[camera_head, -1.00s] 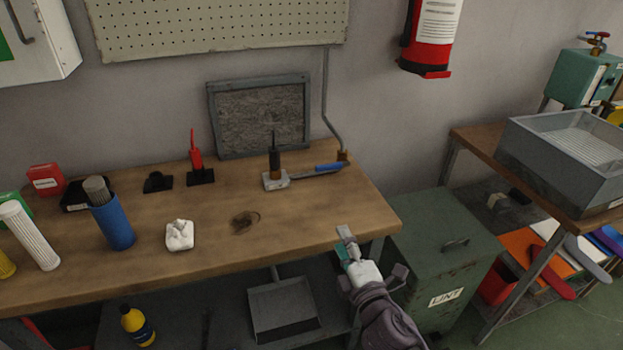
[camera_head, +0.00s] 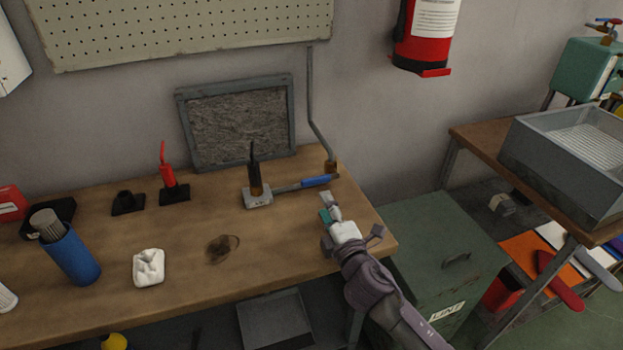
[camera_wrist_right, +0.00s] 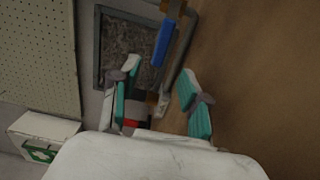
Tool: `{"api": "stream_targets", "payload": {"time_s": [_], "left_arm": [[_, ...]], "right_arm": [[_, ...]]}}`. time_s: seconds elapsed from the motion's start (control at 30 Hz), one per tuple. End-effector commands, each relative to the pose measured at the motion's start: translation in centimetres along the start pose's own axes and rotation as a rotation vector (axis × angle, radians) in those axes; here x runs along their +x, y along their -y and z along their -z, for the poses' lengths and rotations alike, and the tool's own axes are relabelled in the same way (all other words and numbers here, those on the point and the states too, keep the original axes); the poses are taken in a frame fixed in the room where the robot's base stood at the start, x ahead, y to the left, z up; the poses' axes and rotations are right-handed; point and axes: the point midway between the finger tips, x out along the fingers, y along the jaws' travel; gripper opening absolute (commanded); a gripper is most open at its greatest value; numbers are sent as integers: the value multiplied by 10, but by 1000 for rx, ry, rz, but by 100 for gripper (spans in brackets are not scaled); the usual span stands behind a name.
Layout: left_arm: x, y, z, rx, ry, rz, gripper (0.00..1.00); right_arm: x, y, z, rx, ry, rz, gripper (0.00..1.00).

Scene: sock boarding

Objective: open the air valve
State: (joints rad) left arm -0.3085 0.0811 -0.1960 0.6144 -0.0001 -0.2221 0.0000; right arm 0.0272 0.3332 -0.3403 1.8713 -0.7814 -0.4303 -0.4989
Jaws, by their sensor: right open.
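A grey pipe (camera_head: 312,95) comes down the wall to a brass fitting (camera_head: 330,166) at the back right of the workbench. A blue handle (camera_head: 320,180) on a grey bar lies just in front of the fitting. I take these to be the air valve, though the link between handle and fitting is unclear. The blue handle also shows in the right wrist view (camera_wrist_right: 163,43), beyond the fingers. My right gripper (camera_head: 328,207) is open and empty, above the bench's right end, short of the handle and apart from it. My left gripper is not in view.
A black tool on a grey block (camera_head: 257,196) stands left of the handle. A framed panel (camera_head: 237,122) leans on the wall. A green bin (camera_head: 440,240) stands right of the bench.

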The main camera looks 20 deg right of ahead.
Motion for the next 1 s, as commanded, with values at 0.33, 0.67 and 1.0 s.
{"api": "stream_targets", "payload": {"time_s": [0.33, 0.67, 1.0], "left_arm": [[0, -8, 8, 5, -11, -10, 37], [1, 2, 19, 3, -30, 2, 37], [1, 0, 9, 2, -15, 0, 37]], "right_arm": [[74, -1, 0, 0, 2, 0, 46], [102, 0, 0, 0, 1, 1, 46], [103, 0, 0, 0, 1, 1, 32]]}}
